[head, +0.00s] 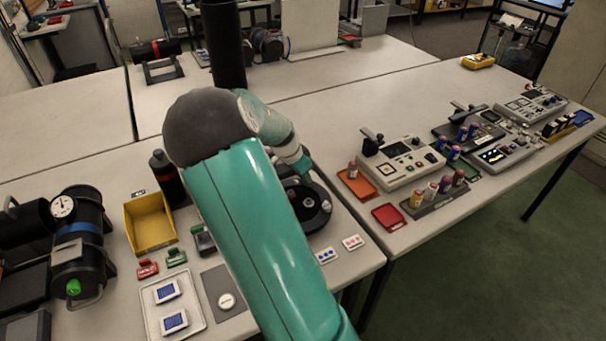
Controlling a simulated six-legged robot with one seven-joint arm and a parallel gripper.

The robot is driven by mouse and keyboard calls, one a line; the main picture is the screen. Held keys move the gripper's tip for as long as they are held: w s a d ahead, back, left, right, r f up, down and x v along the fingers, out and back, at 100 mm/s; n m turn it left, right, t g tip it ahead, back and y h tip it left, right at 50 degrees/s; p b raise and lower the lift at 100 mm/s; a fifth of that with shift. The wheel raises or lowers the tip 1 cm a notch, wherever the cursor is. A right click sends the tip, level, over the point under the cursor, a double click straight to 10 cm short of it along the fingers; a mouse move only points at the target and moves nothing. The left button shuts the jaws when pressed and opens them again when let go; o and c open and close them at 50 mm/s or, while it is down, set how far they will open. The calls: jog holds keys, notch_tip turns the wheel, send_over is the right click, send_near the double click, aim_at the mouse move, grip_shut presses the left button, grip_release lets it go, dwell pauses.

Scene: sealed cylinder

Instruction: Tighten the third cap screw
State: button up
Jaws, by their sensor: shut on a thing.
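A black round part (318,222) with a raised ring and a small hub sits on the bench in the middle. It may be the cylinder end that bears the cap screws, but I cannot make out single screws on it. My teal arm crosses in front of its left side. The arm's far link comes down over the back of this part. My gripper is hidden behind my arm, so its jaws and anything in them do not show.
A yellow bin (150,222), a white tray (196,318) with two blue-faced items, and red and green clips lie to the left. Grey instrument boxes (400,163) and small coloured cylinders stand to the right.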

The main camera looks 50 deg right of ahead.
jog(key=shift+w+d+r, duration=0.1)
jog(key=shift+r, duration=0.05)
jog(key=o, duration=1)
jog(key=v, duration=1.3)
jog(key=shift+a+r, duration=0.25)
jog(key=shift+r, duration=0.05)
